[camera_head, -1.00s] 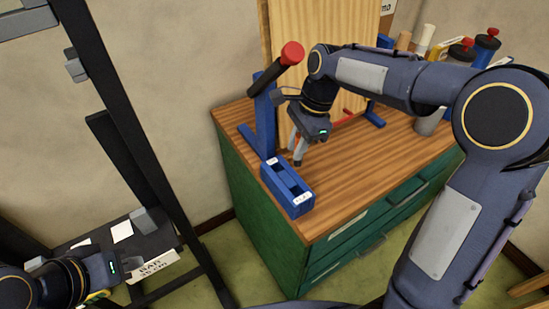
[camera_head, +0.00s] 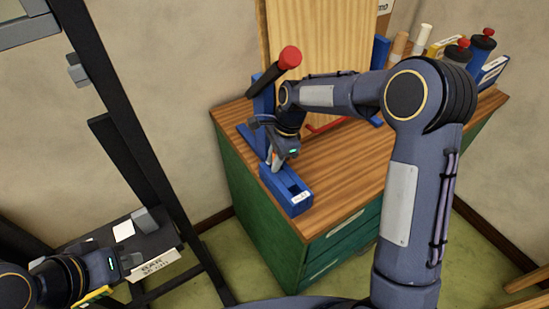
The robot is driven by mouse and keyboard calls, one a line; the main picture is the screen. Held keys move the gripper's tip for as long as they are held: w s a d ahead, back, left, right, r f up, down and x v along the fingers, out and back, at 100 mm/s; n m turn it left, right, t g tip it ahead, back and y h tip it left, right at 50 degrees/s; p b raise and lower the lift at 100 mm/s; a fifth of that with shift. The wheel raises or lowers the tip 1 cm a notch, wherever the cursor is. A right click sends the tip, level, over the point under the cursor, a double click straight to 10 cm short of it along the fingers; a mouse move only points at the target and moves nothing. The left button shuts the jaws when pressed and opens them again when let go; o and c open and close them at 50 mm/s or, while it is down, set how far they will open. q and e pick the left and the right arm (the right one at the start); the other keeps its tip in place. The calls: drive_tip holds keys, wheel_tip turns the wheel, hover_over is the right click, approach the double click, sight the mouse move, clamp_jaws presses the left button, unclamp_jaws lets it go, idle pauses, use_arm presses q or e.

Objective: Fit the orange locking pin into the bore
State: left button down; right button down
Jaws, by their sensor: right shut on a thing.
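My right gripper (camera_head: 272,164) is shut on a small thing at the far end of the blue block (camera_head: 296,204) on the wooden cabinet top. A bit of orange shows at its fingers, which may be the orange locking pin (camera_head: 274,157); the rest is hidden by the gripper and the block. The near compartment of the block is open and looks dark, with a white label beside it. My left gripper (camera_head: 131,261) is at the lower left, by the labelled dark shelf; its finger gap is not clear. I cannot make out the bore.
A black upright frame (camera_head: 130,150) stands at the left, with a dark shelf (camera_head: 160,246) low on it. A blue stand with a red-ended black handle (camera_head: 289,58) rises behind my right gripper. A wooden panel (camera_head: 320,50) and several bottles stand farther back. The cabinet top's front is clear.

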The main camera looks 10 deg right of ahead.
drive_tip(key=shift+f, duration=0.1)
drive_tip(key=c, duration=1.7)
unclamp_jaws()
drive_tip(key=shift+f, duration=0.1)
drive_tip(key=o, duration=0.4)
